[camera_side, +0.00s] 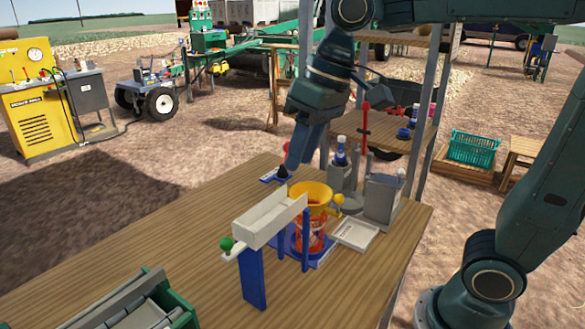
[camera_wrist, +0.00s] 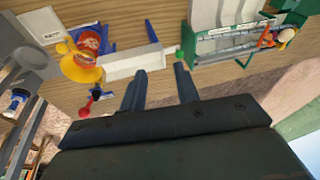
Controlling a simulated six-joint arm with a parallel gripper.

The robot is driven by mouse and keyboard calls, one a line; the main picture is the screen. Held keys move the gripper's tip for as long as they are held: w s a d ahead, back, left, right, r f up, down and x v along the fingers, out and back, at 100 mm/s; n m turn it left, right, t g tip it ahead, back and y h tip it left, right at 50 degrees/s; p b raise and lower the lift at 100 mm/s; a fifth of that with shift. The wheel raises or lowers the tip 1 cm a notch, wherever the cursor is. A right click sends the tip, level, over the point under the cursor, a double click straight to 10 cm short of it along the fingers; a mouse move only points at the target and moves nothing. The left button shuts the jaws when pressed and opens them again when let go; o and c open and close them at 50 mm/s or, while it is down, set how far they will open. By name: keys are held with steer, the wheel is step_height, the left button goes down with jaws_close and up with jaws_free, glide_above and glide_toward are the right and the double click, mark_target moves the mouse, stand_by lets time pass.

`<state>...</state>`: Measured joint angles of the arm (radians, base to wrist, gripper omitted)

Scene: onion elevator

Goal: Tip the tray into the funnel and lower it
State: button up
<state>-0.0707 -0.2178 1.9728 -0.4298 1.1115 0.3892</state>
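A long pale tray (camera_side: 268,222) rests on blue uprights on the wooden table, with a green knob (camera_side: 226,244) at its near left end. Its other end is beside a yellow funnel (camera_side: 313,190), which sits above a red container (camera_side: 312,238). In the wrist view, the tray (camera_wrist: 133,61) and funnel (camera_wrist: 78,68) lie beyond my fingers. My gripper (camera_side: 296,160) hangs above and behind the tray, apparently apart from it. In the wrist view my gripper (camera_wrist: 160,70) has its fingers spread with nothing between them. The tray's exact slope is hard to tell.
A green-edged box (camera_side: 140,303) is at the near left. Table to the left of the tray is clear.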

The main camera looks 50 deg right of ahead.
steer(key=s+d+f+t+h, duration=0.1)
steer(key=s+d+f, duration=0.2)
steer(key=s, duration=0.3)
steer(key=s+d+f+m+t+h, duration=0.1)
steer(key=s+d+f+t, duration=0.1)
steer(key=s+d, duration=0.3)
steer(key=shift+s+d+f, duration=0.2)
steer(key=shift+s+f, duration=0.25)
steer(key=shift+f, duration=0.1)
stand_by(0.5)
step_height(320, 180, up, 4)
steer(key=m+g+y, duration=0.2)
steer(key=g, duration=0.3)
glide_above(227, 238)
steer(key=d, duration=0.3)
steer(key=shift+s+a+f, duration=0.1)
steer(key=shift+s+f, duration=0.1)
steer(key=shift+s, duration=0.05)
steer(key=shift+f, duration=0.1)
steer(key=x, duration=1.3)
steer(key=shift+f, duration=0.3)
